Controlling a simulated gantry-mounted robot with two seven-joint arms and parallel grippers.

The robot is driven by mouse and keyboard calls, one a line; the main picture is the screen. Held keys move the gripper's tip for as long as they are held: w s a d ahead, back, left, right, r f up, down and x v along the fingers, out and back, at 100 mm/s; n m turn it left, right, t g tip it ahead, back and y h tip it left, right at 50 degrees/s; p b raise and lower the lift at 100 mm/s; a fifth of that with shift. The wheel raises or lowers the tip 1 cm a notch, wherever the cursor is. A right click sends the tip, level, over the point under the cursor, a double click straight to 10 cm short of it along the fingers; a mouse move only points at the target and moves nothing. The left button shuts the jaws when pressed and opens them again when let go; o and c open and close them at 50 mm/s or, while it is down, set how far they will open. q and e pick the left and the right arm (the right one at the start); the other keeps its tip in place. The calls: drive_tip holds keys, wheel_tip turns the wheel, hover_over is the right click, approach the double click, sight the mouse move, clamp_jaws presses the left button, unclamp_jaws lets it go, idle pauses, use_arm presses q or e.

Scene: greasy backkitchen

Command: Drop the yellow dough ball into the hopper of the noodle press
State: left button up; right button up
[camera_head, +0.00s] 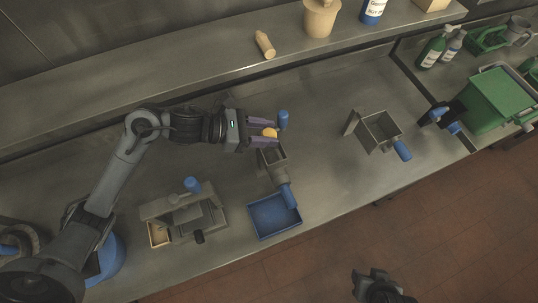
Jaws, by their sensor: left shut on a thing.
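The yellow dough ball (270,132) is held between the purple fingers of my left gripper (264,133), which is shut on it. The gripper reaches in from the left, above the counter. Just below the fingers in the picture is a grey metal device with a square open hopper (273,157), which looks like the noodle press. The ball appears near the hopper's far edge; its height above it is hard to tell. The fingers hide part of the hopper. My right gripper (381,287) seems to show at the bottom edge, dark, its jaws unclear.
A blue tray (274,216) stands before the press, with a blue handle (287,195) over it. A blue knob (283,118) rises beyond the fingers. Another metal box device (380,131) stands right, and a metal device (184,215) near left. The counter between press and right device is clear.

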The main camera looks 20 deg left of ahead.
use_arm(q)
drive_tip(key=o, duration=1.1)
drive_tip(key=shift+a, duration=0.1)
drive_tip(key=shift+b+v, duration=1.05)
drive_tip(key=shift+v, duration=4.3)
